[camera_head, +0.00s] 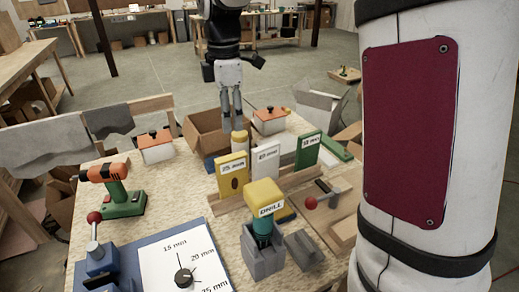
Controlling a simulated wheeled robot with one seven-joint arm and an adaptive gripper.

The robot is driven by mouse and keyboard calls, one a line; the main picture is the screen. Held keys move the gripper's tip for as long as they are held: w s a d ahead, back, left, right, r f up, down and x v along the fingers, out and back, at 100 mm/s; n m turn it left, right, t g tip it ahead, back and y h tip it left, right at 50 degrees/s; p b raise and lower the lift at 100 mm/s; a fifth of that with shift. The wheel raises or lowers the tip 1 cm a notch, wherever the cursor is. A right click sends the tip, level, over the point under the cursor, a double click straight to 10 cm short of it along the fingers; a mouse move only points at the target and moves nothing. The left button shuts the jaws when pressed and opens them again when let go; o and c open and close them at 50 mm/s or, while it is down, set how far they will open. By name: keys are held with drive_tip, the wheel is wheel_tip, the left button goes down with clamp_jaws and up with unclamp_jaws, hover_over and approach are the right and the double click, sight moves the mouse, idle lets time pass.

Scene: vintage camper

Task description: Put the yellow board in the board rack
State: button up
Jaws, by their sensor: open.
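The yellow board (228,188) stands upright near the middle of the workbench, with a white label and a dark oval mark on its face. It is at the left of a row with a white board (265,166) and a green board (308,151). A wooden rack (283,186) runs along the foot of this row; I cannot tell how the yellow board is seated in it. My gripper (231,122) points down behind the yellow board, open, above a tan-yellow cylinder (240,142). The fingers appear empty and apart from the board.
A cardboard box (202,135) stands behind the boards. An orange-green drill (120,190) is at left. Bare bench lies left of the boards.

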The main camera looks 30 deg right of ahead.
drive_tip(key=s+r+m+t, duration=0.1)
drive_tip(key=s+m+t, duration=0.1)
drive_tip(key=s+m, duration=0.6)
drive_tip(key=s+a+r+m+t, duration=0.1)
drive_tip(key=s+m+t, duration=0.2)
drive_tip(key=s+m, duration=0.5)
drive_tip(key=shift+s+r+m, duration=0.3)
drive_tip(key=shift+s+r, duration=0.1)
drive_tip(key=shift+s, duration=4.45)
